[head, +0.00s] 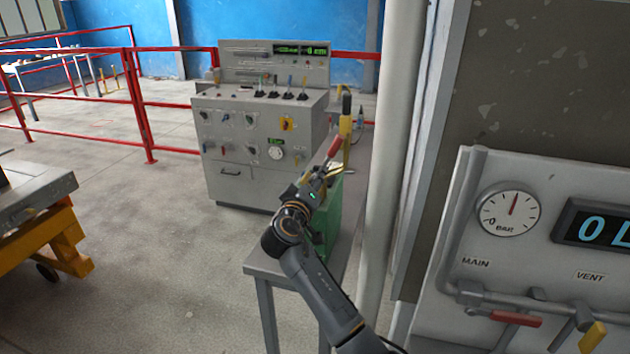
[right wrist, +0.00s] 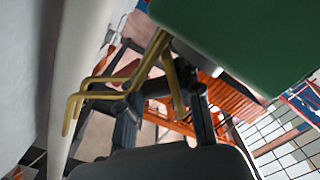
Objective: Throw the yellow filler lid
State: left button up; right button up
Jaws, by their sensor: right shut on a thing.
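Yellow bent bars (right wrist: 98,96) show in the right wrist view, running in front of and between my dark fingers; I take them as part of the yellow filler lid. My right gripper (head: 325,178) is at the top of a green box (head: 333,215) on a narrow grey bench. It also shows in the right wrist view (right wrist: 165,105), shut on the yellow bars. The green box (right wrist: 225,40) fills the top right there. The gripper hides much of the lid in the head view. My left gripper is not in view.
A red handle (head: 333,147) and a yellow upright (head: 346,138) rise close by my gripper. A grey control console (head: 235,175) stands behind the bench (head: 262,266). A pale post (head: 388,150) and a gauge panel are at right.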

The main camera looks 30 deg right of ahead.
jog(key=shift+d+r, duration=0.15)
jog(key=shift+r, duration=0.1)
jog(key=o, duration=0.9)
jog(key=shift+o, duration=0.6)
jog(key=shift+s+d, duration=0.1)
jog(key=shift+s, duration=0.05)
jog(key=shift+f, duration=0.1)
jog(key=shift+s+a, duration=0.1)
jog(key=shift+a, duration=0.25)
jog(key=v, duration=1.1)
jog(key=shift+s, duration=0.25)
jog(key=shift+c, duration=0.2)
